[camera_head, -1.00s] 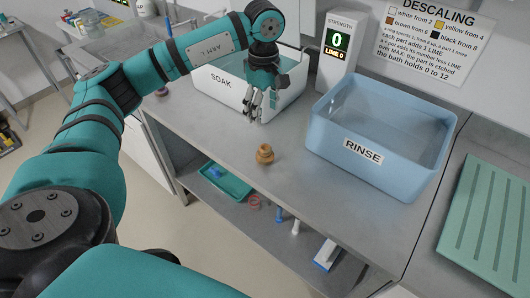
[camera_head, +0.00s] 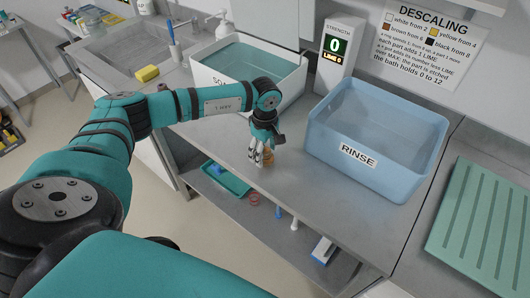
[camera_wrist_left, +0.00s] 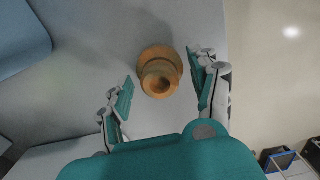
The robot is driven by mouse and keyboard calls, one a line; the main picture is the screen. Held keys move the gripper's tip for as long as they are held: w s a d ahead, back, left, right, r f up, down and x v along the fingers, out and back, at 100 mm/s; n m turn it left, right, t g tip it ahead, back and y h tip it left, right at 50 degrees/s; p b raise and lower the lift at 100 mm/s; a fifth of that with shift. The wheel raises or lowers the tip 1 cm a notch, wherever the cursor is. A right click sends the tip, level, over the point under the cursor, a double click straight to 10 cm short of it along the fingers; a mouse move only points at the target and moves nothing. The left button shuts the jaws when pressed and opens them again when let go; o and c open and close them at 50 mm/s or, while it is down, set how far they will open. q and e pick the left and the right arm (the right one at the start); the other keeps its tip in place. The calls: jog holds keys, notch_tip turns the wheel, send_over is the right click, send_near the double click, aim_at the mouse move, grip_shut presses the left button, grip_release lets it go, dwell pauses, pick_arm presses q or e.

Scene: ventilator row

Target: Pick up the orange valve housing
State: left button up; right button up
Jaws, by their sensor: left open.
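The orange valve housing (camera_head: 268,158) stands on the grey counter near its front edge, partly hidden by my left gripper in the head view. In the left wrist view the housing (camera_wrist_left: 160,72) is round and stepped, with a dark hole in its top. My left gripper (camera_head: 260,155) is open and points down at the housing. In the left wrist view its fingers (camera_wrist_left: 165,92) sit to either side of the housing, with gaps on both sides. I cannot tell whether the fingertips are level with it. My right gripper is not in view.
The white SOAK tub (camera_head: 287,91) stands behind my left arm, and the blue RINSE tub (camera_head: 359,156) stands to the right. The strength display (camera_head: 335,48) reads 0. A green ribbed mat (camera_head: 490,225) lies at the right. A teal tray (camera_head: 226,180) sits on the shelf below.

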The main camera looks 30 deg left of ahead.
pick_arm(q)
jog(key=shift+f, duration=0.2)
jog(key=c, duration=1.2)
jog(key=shift+r, duration=0.1)
jog(key=shift+r+b, duration=0.55)
jog(key=shift+r, duration=0.05)
jog(key=shift+s+r+b, duration=0.2)
jog(key=shift+r+b, duration=0.15)
jog(key=shift+r, duration=0.15)
jog(key=shift+s+r+b, duration=0.2)
jog(key=shift+r+b, duration=0.1)
jog(key=shift+r, duration=0.15)
jog(key=shift+s+d+r+b, duration=0.3)
jog(key=shift+s+d+b, duration=0.35)
jog(key=shift+s, duration=1.85)
jog(key=shift+s+d+r+b, duration=0.35)
jog(key=shift+s+b, duration=0.55)
jog(key=shift+s, duration=1.6)
jog(key=shift+s+d+r+b, duration=0.25)
jog(key=shift+s+d+b, duration=0.45)
jog(key=shift+s, duration=1.8)
